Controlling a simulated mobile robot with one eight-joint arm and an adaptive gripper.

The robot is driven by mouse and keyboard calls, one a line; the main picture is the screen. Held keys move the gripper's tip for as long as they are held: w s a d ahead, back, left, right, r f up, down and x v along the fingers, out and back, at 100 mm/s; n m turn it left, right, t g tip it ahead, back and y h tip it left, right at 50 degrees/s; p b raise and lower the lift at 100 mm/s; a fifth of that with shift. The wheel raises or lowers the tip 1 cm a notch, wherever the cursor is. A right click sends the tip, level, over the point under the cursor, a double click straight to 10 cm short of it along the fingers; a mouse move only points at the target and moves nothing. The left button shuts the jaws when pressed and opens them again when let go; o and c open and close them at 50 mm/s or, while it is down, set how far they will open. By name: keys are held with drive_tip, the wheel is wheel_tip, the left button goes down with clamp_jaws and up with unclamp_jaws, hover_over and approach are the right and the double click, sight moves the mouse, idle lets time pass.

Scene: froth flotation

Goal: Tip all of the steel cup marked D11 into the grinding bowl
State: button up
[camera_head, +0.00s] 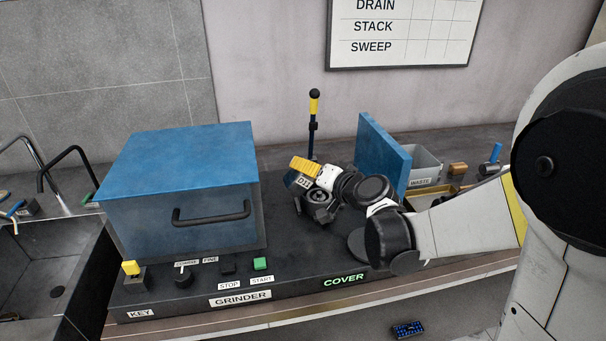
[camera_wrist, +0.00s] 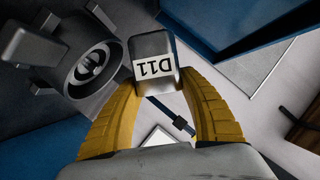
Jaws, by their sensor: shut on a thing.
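The steel cup marked D11 (camera_head: 297,181) is held in the yellow fingers of my gripper (camera_head: 304,167) above the dark deck of the grinder. In the wrist view the cup (camera_wrist: 153,58) sits between both fingertips (camera_wrist: 163,85), with its D11 label upside down in the picture. In the head view the cup looks tilted. Its mouth and contents cannot be made out. The grinding bowl (camera_head: 318,208), a dark metal bowl with a round hub, is just below and beside the cup. It shows at upper left in the wrist view (camera_wrist: 84,80), apart from the cup in that picture.
A blue box with a handle (camera_head: 185,190) stands left of the bowl. A lever with a yellow band (camera_head: 313,103) rises behind, and an upright blue panel (camera_head: 383,150) stands to the right. Grinder buttons (camera_head: 261,263) line the front. A grey waste bin (camera_head: 427,163) is farther right.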

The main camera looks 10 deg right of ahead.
drive_tip(key=m+b, duration=0.1)
drive_tip(key=d+m+y+b, duration=0.1)
drive_tip(key=m, duration=0.1)
drive_tip(key=d+m+t+y+b, duration=0.1)
drive_tip(key=shift+w+f+m+b, duration=0.1)
drive_tip(key=shift+f+m+b, duration=0.2)
drive_tip(key=shift+m+b, duration=0.1)
drive_tip(key=shift+d+r+m+t+y+b, duration=0.15)
drive_tip(key=shift+d+m+t+y+b, duration=0.15)
drive_tip(key=shift+m+b, duration=0.4)
drive_tip(key=shift+d+r+m+t+y+b, duration=0.15)
drive_tip(key=shift+m+t+y+b, duration=0.2)
drive_tip(key=shift+m, duration=0.55)
drive_tip(key=shift+r, duration=0.1)
idle(1.2)
